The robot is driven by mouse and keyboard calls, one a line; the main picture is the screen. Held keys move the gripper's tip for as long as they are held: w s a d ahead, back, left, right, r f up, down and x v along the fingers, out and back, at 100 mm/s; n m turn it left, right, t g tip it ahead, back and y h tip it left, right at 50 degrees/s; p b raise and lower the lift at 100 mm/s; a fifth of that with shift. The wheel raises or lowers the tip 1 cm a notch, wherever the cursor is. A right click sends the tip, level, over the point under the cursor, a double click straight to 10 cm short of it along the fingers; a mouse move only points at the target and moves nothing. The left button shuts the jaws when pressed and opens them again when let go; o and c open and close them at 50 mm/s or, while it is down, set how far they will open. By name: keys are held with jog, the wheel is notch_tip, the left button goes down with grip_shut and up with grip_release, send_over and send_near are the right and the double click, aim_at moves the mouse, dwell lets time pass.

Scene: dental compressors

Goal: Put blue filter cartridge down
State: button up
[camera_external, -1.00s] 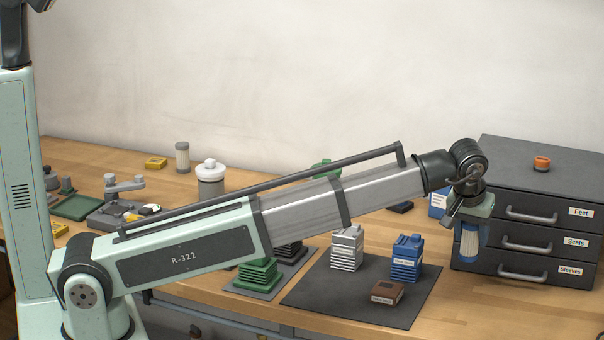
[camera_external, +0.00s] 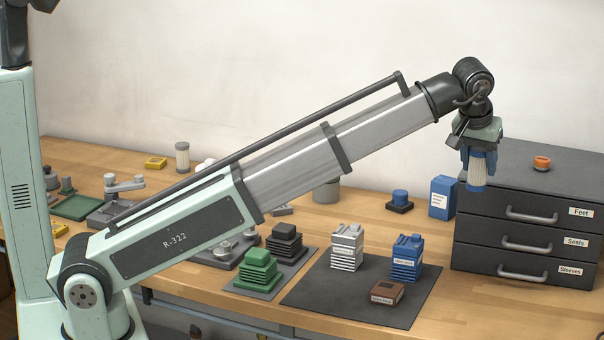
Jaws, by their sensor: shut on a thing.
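The blue filter cartridge (camera_external: 476,172) has a pale pleated body between blue ends and hangs upright from my gripper (camera_external: 478,150). My gripper points down and is shut on the cartridge's upper end. The cartridge is in the air in front of the left end of the dark drawer cabinet (camera_external: 540,172), its lower end overlapping the cabinet's top left edge in the picture. I cannot tell how far it is from the cabinet.
A blue box (camera_external: 442,198) stands left of the cabinet, beside a small blue part on a black base (camera_external: 399,201). A dark mat (camera_external: 340,292) bears white and blue finned blocks and a brown block. An orange knob (camera_external: 541,163) sits on the cabinet. Bare wood lies front right.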

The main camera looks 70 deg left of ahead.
jog(key=r, duration=0.2)
jog(key=a+r, duration=0.1)
jog(key=r, duration=0.1)
jog(key=shift+w+r, duration=0.1)
jog(key=shift+r, duration=0.05)
jog(key=s+a+n+g+y, duration=0.15)
jog(key=a+n, duration=0.35)
jog(key=a, duration=2.8)
jog(key=s+a+n+g, duration=0.1)
jog(key=s+a+n, duration=0.1)
jog(key=s+a, duration=0.65)
jog(key=s+a+n, duration=0.2)
jog(key=s+a, duration=0.1)
jog(key=a, duration=1)
jog(key=s+a+n+g, duration=0.1)
jog(key=s+a+n, duration=0.1)
jog(key=s+a, duration=0.65)
jog(key=shift+w+a+f, duration=0.4)
jog(key=shift+a+f, duration=0.05)
jog(key=shift+f, duration=4.25)
jog(key=shift+w+a+f, duration=0.35)
jog(key=shift+a+f, duration=0.15)
jog(key=shift+f, duration=4.2)
jog(key=shift+w+a+f, duration=0.4)
jog(key=shift+a+f, duration=0.05)
jog(key=shift+f, duration=4.25)
jog(key=shift+f, duration=0.1)
